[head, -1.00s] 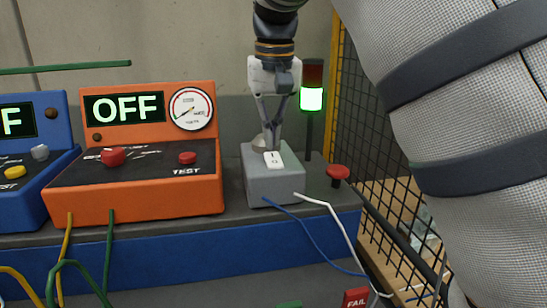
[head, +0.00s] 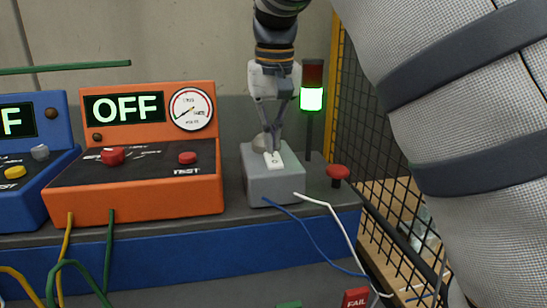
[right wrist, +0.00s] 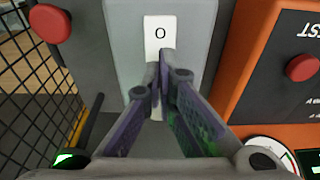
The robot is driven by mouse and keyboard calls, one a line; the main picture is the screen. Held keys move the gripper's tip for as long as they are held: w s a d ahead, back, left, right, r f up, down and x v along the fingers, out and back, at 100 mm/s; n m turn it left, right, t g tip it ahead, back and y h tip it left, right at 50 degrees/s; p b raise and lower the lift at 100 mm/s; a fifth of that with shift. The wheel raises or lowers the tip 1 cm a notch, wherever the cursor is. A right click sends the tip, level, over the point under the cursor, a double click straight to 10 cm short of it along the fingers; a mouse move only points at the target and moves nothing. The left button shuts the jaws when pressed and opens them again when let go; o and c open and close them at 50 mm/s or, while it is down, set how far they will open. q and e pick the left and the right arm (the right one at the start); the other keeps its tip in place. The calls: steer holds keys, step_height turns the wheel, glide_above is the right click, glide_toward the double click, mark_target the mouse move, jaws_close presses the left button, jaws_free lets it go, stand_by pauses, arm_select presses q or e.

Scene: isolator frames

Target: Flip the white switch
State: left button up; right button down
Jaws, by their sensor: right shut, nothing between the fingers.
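The white switch (head: 274,161) is a rocker on top of a grey box (head: 275,187) in the middle of the head view. In the right wrist view the white switch (right wrist: 159,36) shows its end marked O, while its other end is mostly hidden behind the fingers. My right gripper (head: 273,150) points down at the switch from above, shut and empty. In the right wrist view the fingertips of the right gripper (right wrist: 163,62) are together over the middle of the rocker and appear to touch it. My left gripper is not in view.
An orange tester (head: 140,192) reading OFF stands left of the grey box, with a blue one (head: 22,180) beyond it. A red mushroom button (head: 337,172) and a green-lit signal tower (head: 311,99) stand to the right, before a black mesh fence (head: 375,130). Blue and white wires leave the box front.

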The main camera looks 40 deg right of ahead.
steer(key=shift+f, duration=0.8)
steer(key=shift+r, duration=3.55)
steer(key=shift+f, duration=0.1)
